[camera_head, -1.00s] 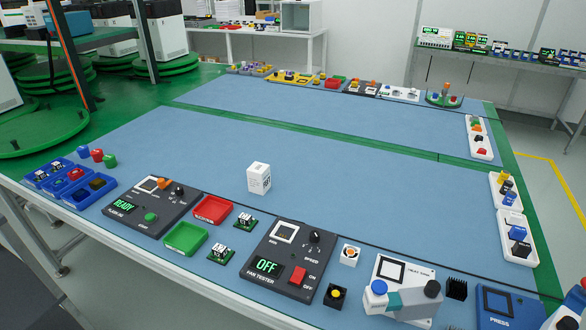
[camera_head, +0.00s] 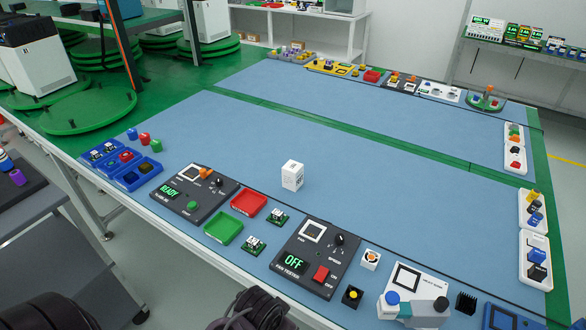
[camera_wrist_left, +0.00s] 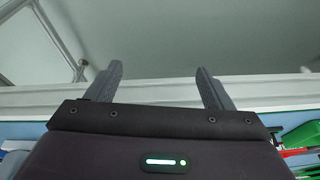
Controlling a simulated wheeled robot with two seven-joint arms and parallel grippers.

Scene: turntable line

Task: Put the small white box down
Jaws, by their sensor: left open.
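The small white box (camera_head: 292,175) stands upright on the blue table mat (camera_head: 400,185), behind the fan tester, with nothing touching it. In the left wrist view my left gripper (camera_wrist_left: 158,82) has its two fingers spread wide with nothing between them. It is beside the table's edge, away from the box. Dark parts of my arms show at the bottom of the head view, but no fingertips are visible there. My right gripper is not visible.
The fan tester (camera_head: 330,243), a green tray (camera_head: 223,226), a red tray (camera_head: 248,203) and the READY panel (camera_head: 183,210) line the near edge. A blue bin (camera_head: 140,178) stands at the left. The mat around and behind the box is mostly clear.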

